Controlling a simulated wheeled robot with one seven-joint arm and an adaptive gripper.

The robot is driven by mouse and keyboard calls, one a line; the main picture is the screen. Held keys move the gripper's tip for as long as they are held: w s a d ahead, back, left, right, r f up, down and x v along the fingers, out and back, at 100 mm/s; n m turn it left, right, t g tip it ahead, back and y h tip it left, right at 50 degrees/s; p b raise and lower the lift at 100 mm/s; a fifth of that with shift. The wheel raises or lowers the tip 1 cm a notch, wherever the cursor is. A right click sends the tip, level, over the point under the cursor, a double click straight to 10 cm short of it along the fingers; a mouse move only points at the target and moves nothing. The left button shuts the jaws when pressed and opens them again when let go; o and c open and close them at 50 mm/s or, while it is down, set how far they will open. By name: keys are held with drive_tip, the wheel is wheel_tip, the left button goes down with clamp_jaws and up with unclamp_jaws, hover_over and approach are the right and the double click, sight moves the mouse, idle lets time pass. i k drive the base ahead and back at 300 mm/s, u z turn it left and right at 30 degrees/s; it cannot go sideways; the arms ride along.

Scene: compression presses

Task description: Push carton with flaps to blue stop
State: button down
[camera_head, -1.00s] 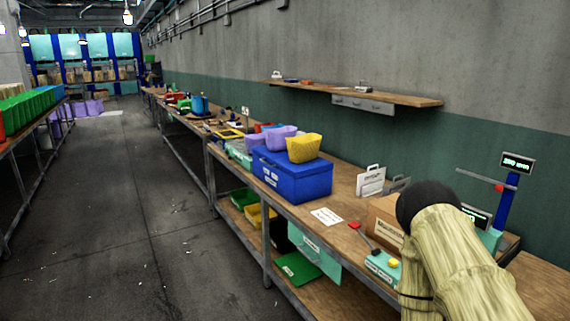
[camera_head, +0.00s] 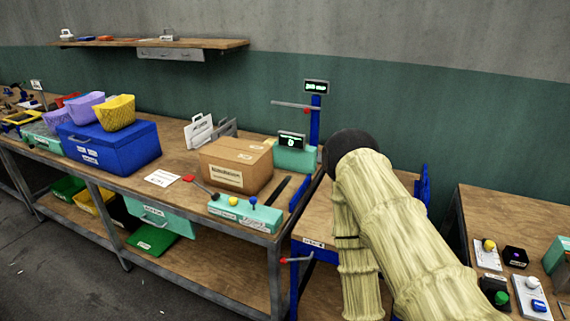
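A brown cardboard carton (camera_head: 232,168) with a white label stands upright on the wooden bench (camera_head: 130,180). Its top looks closed; I cannot make out separate flaps. A low blue strip (camera_head: 301,196) runs along the bench's right end, a short gap to the right of the carton; I cannot tell if it is the blue stop. My sleeved arm covers the area to the right of it. My gripper is not visible in the frame.
A teal control box (camera_head: 232,212) with a yellow and a blue knob sits in front of the carton. A teal scale (camera_head: 295,158) and a blue post (camera_head: 315,130) stand behind. A blue bin (camera_head: 110,147) is at left. Another table (camera_head: 500,220) stands at right.

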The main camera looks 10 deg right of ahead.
sight(244, 179)
drive_tip(key=z, duration=0.25)
drive_tip(key=k, duration=0.35)
drive_tip(key=u, duration=1.5)
drive_tip(key=i, duration=1.4)
drive_tip(key=z, duration=0.5)
